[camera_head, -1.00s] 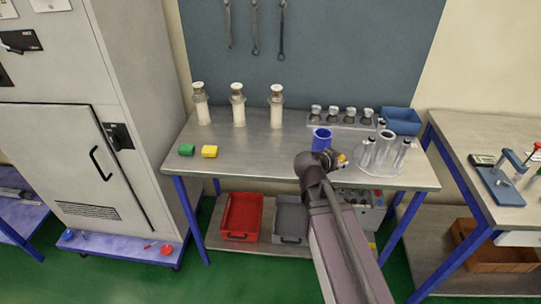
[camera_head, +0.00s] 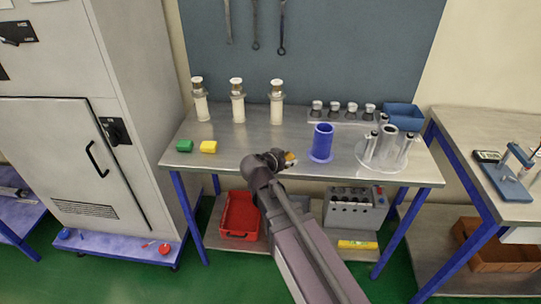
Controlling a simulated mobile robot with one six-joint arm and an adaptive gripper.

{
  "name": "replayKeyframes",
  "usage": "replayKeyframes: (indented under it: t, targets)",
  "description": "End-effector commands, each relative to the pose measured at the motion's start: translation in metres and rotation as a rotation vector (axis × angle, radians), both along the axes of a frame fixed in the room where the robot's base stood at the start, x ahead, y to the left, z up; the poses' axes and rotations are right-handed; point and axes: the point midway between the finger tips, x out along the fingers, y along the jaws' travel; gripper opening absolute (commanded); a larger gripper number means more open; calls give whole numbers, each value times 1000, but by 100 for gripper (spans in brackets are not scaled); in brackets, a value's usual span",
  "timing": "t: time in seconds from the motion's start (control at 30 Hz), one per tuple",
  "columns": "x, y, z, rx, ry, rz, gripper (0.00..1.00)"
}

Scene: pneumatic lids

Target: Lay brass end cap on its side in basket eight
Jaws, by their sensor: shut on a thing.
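My gripper (camera_head: 286,160) is over the front middle of the steel workbench (camera_head: 225,168), to the left of a blue flanged cylinder. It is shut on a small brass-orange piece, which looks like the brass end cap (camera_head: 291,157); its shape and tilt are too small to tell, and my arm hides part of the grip. I cannot tell which container is basket eight, as no number is readable. A blue bin (camera_head: 403,115) stands at the back right of the bench. A red bin (camera_head: 240,215) is on the lower shelf.
The blue flanged cylinder (camera_head: 322,142) and a round stand of tubes (camera_head: 383,155) are right of my gripper. Several small capped parts stand in a rack at the back. Three white cylinders (camera_head: 238,107) and green and yellow blocks (camera_head: 209,147) are left.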

Motion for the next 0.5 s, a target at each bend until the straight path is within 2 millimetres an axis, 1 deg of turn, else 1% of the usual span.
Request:
replayKeyframes:
  t: [0.03, 0.1, 0.3, 0.4, 0.5]
  targets:
    - [0, 18, -7, -1, -1, 21, 0]
    - [-3, 40, -11, -1, -1, 43, 0]
    - [-13, 93, -23, 0, -1, 100, 0]
    - [-18, 113, -26, 0, -1, 120, 0]
    - [-22, 125, -28, -1, -2, 133, 0]
